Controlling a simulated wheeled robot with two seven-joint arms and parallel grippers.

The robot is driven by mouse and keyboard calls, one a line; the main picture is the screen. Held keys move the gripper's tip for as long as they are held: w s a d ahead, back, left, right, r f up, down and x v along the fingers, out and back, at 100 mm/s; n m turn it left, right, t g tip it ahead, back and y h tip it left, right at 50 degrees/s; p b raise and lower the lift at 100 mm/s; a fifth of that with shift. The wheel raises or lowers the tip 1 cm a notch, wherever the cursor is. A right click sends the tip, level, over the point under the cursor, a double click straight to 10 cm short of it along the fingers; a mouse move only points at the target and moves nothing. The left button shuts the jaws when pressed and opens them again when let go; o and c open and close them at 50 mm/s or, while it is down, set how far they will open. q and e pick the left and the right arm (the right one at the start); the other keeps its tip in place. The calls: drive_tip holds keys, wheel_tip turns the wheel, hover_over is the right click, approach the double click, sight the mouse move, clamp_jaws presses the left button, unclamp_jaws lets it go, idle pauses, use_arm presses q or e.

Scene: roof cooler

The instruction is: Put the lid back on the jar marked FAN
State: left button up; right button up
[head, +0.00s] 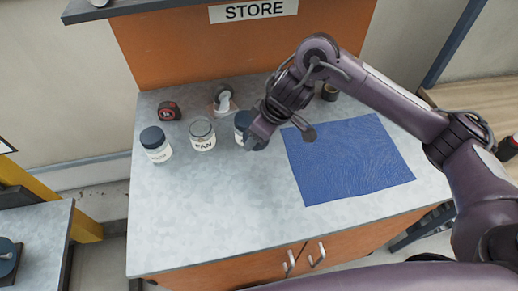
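The jar marked FAN (202,138) stands upright on the grey worktop, its mouth uncovered and its glass clear above a pale label. My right gripper (262,140) is low over the worktop to the right of that jar, in front of a third jar. A dark shape at its tip may be a lid, but the gripper hides too much to tell whether it is held. My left gripper is not in view.
A jar with a dark lid (155,144) stands left of FAN, and another dark-lidded jar (241,122) stands right, partly hidden. A tape measure (169,111) and a white-and-grey item (224,100) lie behind. A blue mat (350,160) covers the right; the front worktop (215,220) is clear.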

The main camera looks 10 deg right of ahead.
wheel_tip(320, 180, up, 7)
drive_tip(key=shift+r+p, duration=0.2)
drive_tip(key=shift+p, duration=0.5)
